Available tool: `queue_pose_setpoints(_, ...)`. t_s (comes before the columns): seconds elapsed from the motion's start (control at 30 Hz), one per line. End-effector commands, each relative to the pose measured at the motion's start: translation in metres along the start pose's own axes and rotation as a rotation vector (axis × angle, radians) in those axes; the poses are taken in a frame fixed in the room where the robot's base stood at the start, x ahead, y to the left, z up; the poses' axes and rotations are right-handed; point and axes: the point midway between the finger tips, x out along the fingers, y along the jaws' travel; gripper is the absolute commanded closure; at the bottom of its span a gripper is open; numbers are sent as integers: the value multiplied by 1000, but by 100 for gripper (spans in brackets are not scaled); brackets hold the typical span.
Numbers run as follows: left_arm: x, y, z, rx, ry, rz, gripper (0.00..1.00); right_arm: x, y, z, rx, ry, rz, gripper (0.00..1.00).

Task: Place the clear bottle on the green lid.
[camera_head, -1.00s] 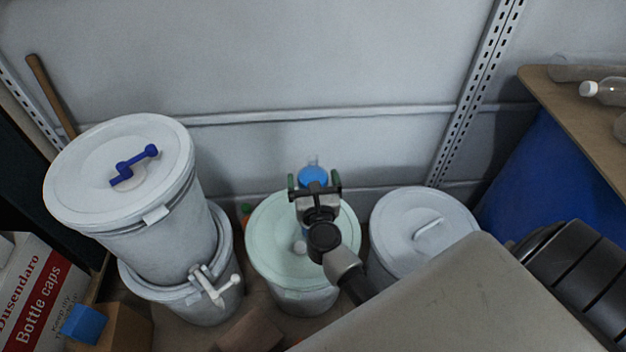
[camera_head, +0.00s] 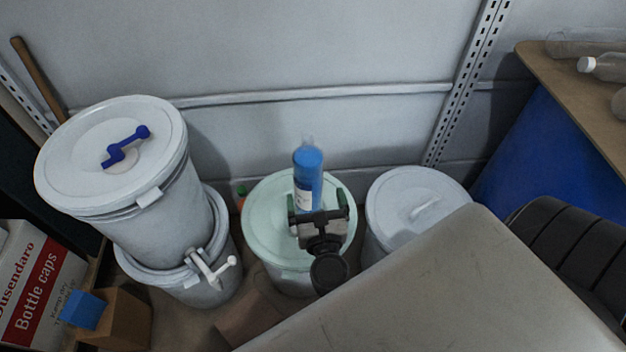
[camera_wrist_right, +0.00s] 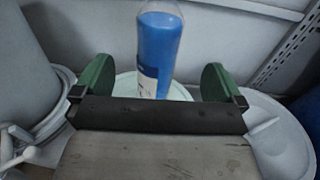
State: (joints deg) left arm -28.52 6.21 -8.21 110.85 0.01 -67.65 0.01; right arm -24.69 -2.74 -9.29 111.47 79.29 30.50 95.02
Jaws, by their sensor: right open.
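The clear bottle with blue contents and a white label (camera_head: 308,180) stands upright on the pale green lid (camera_head: 264,226) of the middle drum, toward the lid's back. It also shows in the right wrist view (camera_wrist_right: 159,55), where the green lid (camera_wrist_right: 126,84) lies beneath it. My right gripper (camera_head: 318,205) is open, with its green fingertips on the near side of the bottle. In the right wrist view the open fingers (camera_wrist_right: 158,84) stand wide apart, with the bottle beyond and between them. My left gripper is not in view.
Two stacked white drums (camera_head: 150,205) stand at the left, the upper one tilted with a blue handle on its lid. A grey-lidded drum (camera_head: 400,200) stands close at the right. A wooden shelf (camera_head: 570,95) with bottles is at the right. The wall is close behind.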

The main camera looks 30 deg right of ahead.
Motion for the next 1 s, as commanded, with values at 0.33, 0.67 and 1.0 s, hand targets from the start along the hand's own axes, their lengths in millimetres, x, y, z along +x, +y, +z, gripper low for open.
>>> queue_pose_setpoints(0.33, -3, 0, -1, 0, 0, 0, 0, -18, 46, -2, -595, -117, 340, 0)
queue_pose_setpoints(0.67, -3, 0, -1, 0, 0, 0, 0, -78, 77, -92, -1862, -433, 1064, 0)
queue_pose_setpoints(1.0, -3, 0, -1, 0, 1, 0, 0, -127, -10, -169, 2336, 640, -1681, 0)
